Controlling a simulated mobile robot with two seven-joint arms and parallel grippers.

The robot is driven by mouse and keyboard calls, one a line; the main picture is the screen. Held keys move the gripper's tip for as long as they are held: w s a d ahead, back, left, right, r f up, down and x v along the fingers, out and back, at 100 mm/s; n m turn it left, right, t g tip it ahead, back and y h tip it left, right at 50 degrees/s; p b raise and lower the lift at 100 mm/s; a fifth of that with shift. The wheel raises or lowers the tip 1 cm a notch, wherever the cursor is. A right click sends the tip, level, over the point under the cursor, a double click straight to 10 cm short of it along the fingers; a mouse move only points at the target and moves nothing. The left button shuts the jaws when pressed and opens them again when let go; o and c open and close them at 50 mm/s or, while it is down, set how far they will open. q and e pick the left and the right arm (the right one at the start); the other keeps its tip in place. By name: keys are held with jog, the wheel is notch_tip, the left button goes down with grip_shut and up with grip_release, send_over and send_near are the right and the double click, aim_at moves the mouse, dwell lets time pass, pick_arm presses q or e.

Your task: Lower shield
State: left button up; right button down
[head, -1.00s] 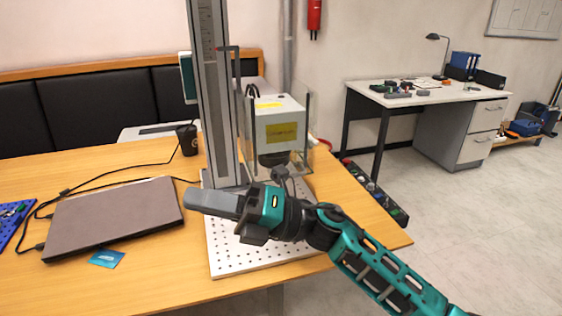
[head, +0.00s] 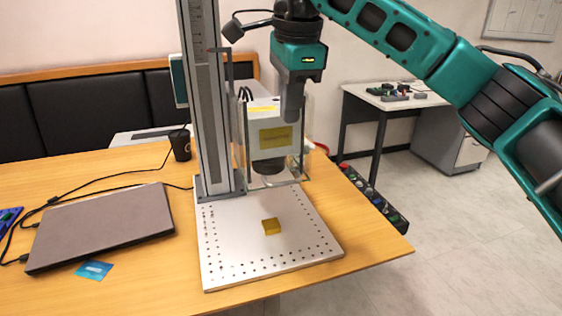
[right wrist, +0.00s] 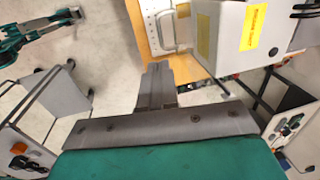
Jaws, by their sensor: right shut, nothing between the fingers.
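The transparent shield (head: 283,180) hangs around the laser marker's white head (head: 262,112), its lower edge well above the perforated base plate (head: 230,262). A small yellow block (head: 271,226) lies on the plate below. My right gripper (head: 291,118) points down in front of the right side of the head, its fingers closed together and empty. Whether it touches the shield cannot be told. In the right wrist view the shut fingers (right wrist: 158,72) show left of the white head (right wrist: 228,38) with its yellow label.
The marker's tall column (head: 208,110) stands behind the plate. A closed laptop (head: 100,226), a blue card (head: 94,270) and a black cup (head: 180,144) are on the wooden table to the left. A button panel (head: 372,198) runs along the table's right side.

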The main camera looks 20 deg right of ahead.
aim_at(285, 182)
jog(key=f, duration=0.4)
jog(key=w+f, duration=0.1)
jog(key=f, duration=0.4)
jog(key=w+f, duration=0.1)
jog(key=f, duration=0.3)
jog(key=shift+w+f+b, duration=0.2)
jog(key=shift+f+b, duration=0.1)
jog(key=shift+b, duration=0.1)
pick_arm(q)
jog(key=shift+w+d+f, duration=0.1)
jog(key=shift+d+f, duration=0.05)
jog(key=shift+d, duration=0.05)
jog(key=shift+f, duration=0.1)
pick_arm(e)
jog(key=shift+f, duration=0.1)
